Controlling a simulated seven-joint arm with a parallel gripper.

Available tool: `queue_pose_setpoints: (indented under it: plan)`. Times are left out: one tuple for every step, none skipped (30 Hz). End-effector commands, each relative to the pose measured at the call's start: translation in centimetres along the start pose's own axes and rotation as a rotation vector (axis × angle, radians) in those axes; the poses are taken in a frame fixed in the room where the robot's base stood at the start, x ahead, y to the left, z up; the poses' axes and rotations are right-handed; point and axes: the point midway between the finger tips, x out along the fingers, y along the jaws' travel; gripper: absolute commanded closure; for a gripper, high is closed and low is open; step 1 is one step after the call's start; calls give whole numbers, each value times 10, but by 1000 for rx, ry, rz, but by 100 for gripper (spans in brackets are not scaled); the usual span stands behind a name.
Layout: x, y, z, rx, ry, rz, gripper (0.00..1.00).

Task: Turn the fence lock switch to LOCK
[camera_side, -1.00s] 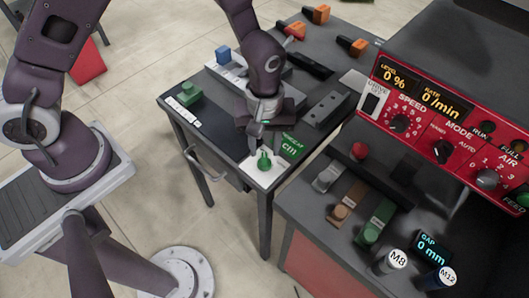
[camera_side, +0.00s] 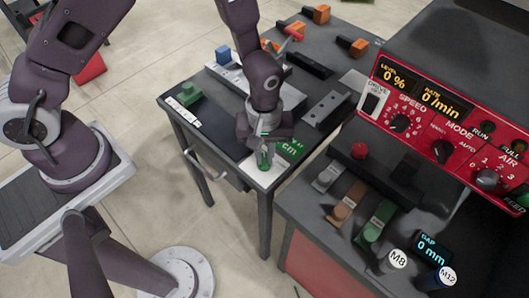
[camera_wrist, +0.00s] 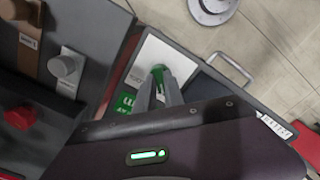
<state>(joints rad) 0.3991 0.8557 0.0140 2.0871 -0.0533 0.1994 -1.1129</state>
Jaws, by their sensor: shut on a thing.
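The switch is a small green knob (camera_side: 264,160) on a white plate (camera_side: 264,179) at the near corner of the dark table. It also shows in the wrist view (camera_wrist: 158,72), between my fingers. My gripper (camera_side: 263,150) points down over the plate and is shut on the green knob. A green label (camera_side: 292,147) lies beside the plate; its lettering is partly hidden by my gripper. No LOCK lettering is legible, so I cannot tell the switch's position.
A red control panel (camera_side: 440,120) stands at the right. Grey, brown and green levers (camera_side: 373,230) and the M8 (camera_side: 392,262) and M12 (camera_side: 441,278) cylinders stand on the near bench.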

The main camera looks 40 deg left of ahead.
Motion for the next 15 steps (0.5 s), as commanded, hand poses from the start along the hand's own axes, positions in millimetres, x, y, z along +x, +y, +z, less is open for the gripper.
queue_pose_setpoints:
  plan:
    - [0, 0, 0, 10, 0, 1, 100]
    - [0, 0, 0, 18, 0, 1, 100]
    - [0, 0, 0, 33, 0, 1, 100]
    - [0, 0, 0, 44, 0, 1, 100]
    - [0, 0, 0, 59, 0, 1, 100]
    - [0, 0, 0, 81, 0, 1, 100]
    - [0, 0, 0, 100, 0, 1, 100]
    - [0, 0, 0, 121, 0, 1, 100]
    - [0, 0, 0, 152, 0, 1, 100]
    - [-1, 0, 0, 176, 1, 1, 100]
    - [-1, 0, 0, 202, 1, 1, 100]
    - [-1, 1, 0, 238, 1, 2, 100]
    - [-1, 1, 0, 266, 1, 2, 100]
    - [-1, 1, 0, 294, 1, 2, 100]
    - [-1, 1, 0, 333, 1, 2, 100]
